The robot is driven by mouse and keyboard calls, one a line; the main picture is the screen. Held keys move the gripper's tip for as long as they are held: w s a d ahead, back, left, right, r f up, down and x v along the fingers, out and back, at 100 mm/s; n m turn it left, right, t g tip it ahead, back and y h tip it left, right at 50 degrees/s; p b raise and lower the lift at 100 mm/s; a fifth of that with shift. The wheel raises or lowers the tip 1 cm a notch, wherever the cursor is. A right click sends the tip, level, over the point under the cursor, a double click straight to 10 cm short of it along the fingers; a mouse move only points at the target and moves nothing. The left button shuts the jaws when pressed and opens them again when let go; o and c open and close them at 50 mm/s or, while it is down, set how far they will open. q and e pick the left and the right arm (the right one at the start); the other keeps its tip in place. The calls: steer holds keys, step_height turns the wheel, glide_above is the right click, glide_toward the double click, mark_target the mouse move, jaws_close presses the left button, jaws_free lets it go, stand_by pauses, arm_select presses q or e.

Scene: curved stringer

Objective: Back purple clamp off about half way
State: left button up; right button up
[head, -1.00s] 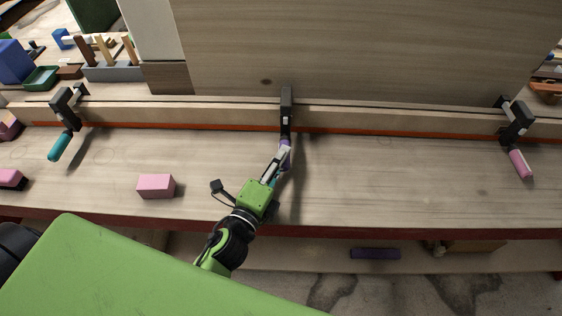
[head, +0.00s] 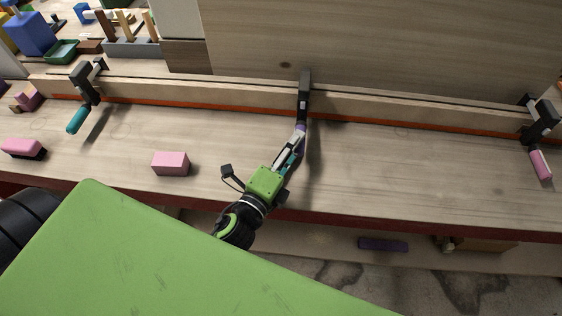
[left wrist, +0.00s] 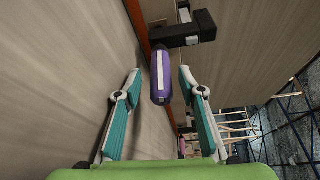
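The purple clamp has a dark frame (head: 304,92) on the wooden rail at the middle of the bench and a purple handle (left wrist: 160,76) with a pale stripe. My left gripper (head: 297,140) reaches up to that handle from below. In the left wrist view its two teal fingers (left wrist: 157,82) are apart, one on each side of the handle, with a gap on both sides. The handle lies between the fingertips and is not gripped. In the head view the fingers partly hide the handle. My right gripper is not in view.
A teal-handled clamp (head: 84,88) is at the left and a pink-handled clamp (head: 540,130) at the right of the rail. A pink block (head: 171,163) lies on the bench left of my arm. The bench (head: 420,175) right of my arm is clear.

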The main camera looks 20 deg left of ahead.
arm_select(q)
steer(key=s, duration=0.7)
steer(key=s+a, duration=0.1)
steer(key=s, duration=0.2)
steer(key=shift+s+a+r, duration=0.1)
steer(key=shift+s+r, duration=0.2)
steer(key=shift+s, duration=0.1)
